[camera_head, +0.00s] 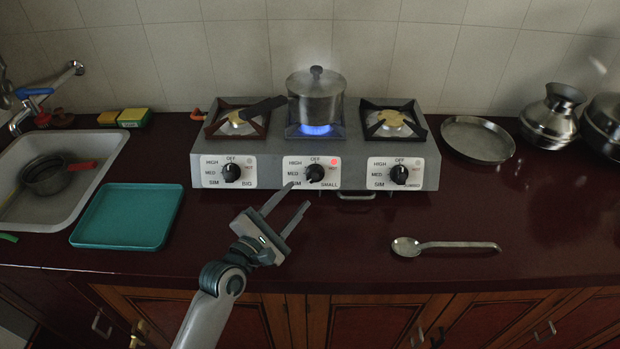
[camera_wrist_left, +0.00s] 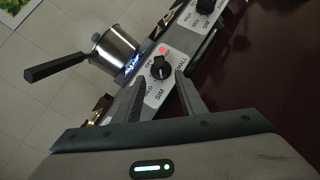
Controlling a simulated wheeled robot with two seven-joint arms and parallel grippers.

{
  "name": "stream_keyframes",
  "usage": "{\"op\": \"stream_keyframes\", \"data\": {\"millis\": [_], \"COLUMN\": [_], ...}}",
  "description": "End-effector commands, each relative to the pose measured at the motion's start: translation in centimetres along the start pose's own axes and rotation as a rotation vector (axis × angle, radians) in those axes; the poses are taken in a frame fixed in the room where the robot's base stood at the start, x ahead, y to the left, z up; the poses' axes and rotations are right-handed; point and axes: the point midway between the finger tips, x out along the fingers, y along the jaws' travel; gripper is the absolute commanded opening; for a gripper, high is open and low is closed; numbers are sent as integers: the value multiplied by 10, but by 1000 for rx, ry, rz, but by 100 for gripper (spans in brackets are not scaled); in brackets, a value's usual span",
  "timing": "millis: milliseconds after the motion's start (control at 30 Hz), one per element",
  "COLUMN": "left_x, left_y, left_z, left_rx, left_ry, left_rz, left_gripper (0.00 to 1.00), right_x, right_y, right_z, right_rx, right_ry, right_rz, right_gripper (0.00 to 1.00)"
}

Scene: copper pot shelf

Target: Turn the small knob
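The small knob (camera_head: 315,172) is the black middle one on the stove front, on a white panel marked SMALL. A red light glows beside it, and its white mark points up and right in the head view. A blue flame burns under the steel pot (camera_head: 316,98) on the middle burner. My left gripper (camera_head: 298,196) is open and empty, in front of and a little below the knob. In the left wrist view the small knob (camera_wrist_left: 160,68) shows just beyond the spread fingertips, apart from them. My right gripper is out of view.
The stove (camera_head: 260,186) also carries a left knob (camera_head: 231,172) and a right knob (camera_head: 399,174). The pot's handle points left. A teal tray (camera_head: 128,215) lies at left by the sink, and a spoon (camera_head: 445,246) lies at right. The counter before the stove is mostly clear.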

Motion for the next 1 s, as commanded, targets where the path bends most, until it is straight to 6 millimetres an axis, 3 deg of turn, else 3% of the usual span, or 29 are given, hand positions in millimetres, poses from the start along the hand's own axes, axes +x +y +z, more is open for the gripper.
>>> {"op": "stream_keyframes", "data": {"millis": [200, 400, 600, 900, 1000], "left_x": [40, 66, 78, 79, 79], "left_y": [1, 0, 0, 0, 0], "left_z": [1, 0, 0, 0, 0], "left_rx": [0, 0, 0, 0, 0], "left_ry": [0, 1, 0, 0, 1], "left_rz": [0, 0, -1, 0, 0], "left_gripper": [38, 38, 38, 38, 16], "right_x": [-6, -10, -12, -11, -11], "right_y": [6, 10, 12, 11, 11], "right_z": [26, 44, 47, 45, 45], "right_rx": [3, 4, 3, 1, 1], "right_ry": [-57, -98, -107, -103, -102], "right_rz": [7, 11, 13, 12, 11], "right_gripper": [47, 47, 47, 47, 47]}}
